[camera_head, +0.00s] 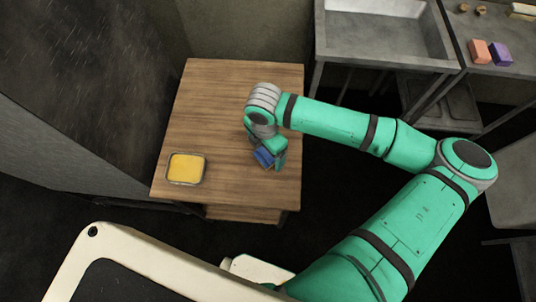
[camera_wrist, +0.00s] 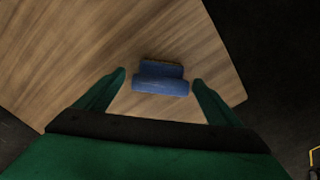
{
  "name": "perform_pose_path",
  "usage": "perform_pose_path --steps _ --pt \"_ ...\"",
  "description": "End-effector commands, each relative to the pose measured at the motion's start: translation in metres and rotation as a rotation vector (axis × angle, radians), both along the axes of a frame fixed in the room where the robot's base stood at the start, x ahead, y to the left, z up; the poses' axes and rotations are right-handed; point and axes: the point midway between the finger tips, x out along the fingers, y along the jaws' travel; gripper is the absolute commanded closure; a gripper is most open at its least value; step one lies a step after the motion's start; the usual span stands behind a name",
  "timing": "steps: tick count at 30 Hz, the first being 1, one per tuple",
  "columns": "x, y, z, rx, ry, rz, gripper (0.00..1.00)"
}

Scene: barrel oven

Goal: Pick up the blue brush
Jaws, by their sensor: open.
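The blue brush (camera_wrist: 160,84) lies on the wooden table (camera_wrist: 90,45), near the table's right side. In the wrist view it sits between and slightly beyond the tips of my open gripper (camera_wrist: 160,78), with a gap on each side. In the head view the brush (camera_head: 264,157) shows at my gripper (camera_head: 270,160), partly hidden by the green fingers. The fingers hang down over the table and hold nothing that I can see.
A square container with yellow contents (camera_head: 186,168) stands at the table's front left. A sink (camera_head: 385,35) is at the back right. An orange block (camera_head: 479,51) and a purple block (camera_head: 500,54) sit on the counter beside it. The table's middle is clear.

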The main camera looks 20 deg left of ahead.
Motion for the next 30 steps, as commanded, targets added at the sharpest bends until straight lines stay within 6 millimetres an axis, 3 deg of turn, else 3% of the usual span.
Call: perform_pose_path --steps 3,9,11,22,30 --pt "0.0 0.0 0.0 0.0 0.0 0.0 0.12" --pt "0.0 0.0 0.0 0.0 0.0 -0.001 0.58" --pt "0.0 -0.001 0.0 0.0 0.0 -0.001 0.62" --pt "0.001 -0.001 0.005 0.0 -0.001 -0.002 0.62" --pt "0.0 0.001 0.032 0.0 -0.001 0.004 0.62"
